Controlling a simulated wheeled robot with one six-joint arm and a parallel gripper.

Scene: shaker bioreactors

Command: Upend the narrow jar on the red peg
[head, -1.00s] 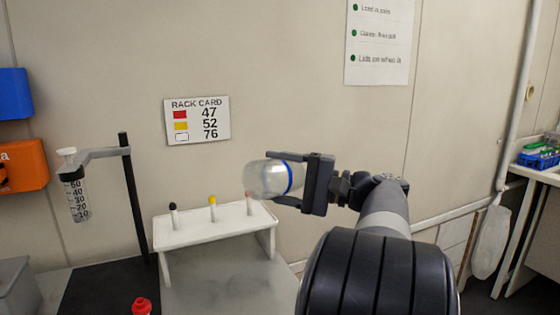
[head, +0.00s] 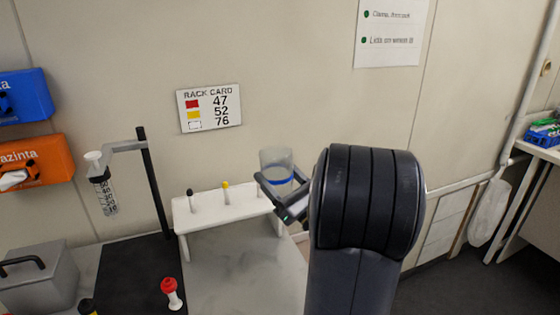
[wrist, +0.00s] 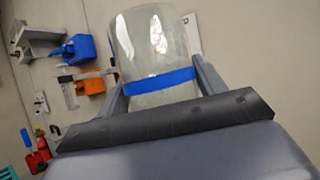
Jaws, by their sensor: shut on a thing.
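A clear jar (head: 277,160) with a blue band is in my gripper (head: 281,183), held in the air in front of the rack's right end. Its long axis is roughly upright, with the band low down. In the wrist view the jar (wrist: 150,45) sits between both fingers, which close on it near the band. I cannot tell which end is its mouth. The white peg rack (head: 210,207) has a black-tipped peg (head: 190,199) at left and a yellow-tipped peg (head: 226,193) in the middle. The right-hand peg is hidden behind the jar and gripper.
A rack card (head: 209,107) hangs on the wall. A stand (head: 153,180) holds a graduated tube (head: 106,194) left of the rack. A red-topped item (head: 172,292) stands on the bench, near a grey box (head: 40,280). The grey bench in front of the rack is clear.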

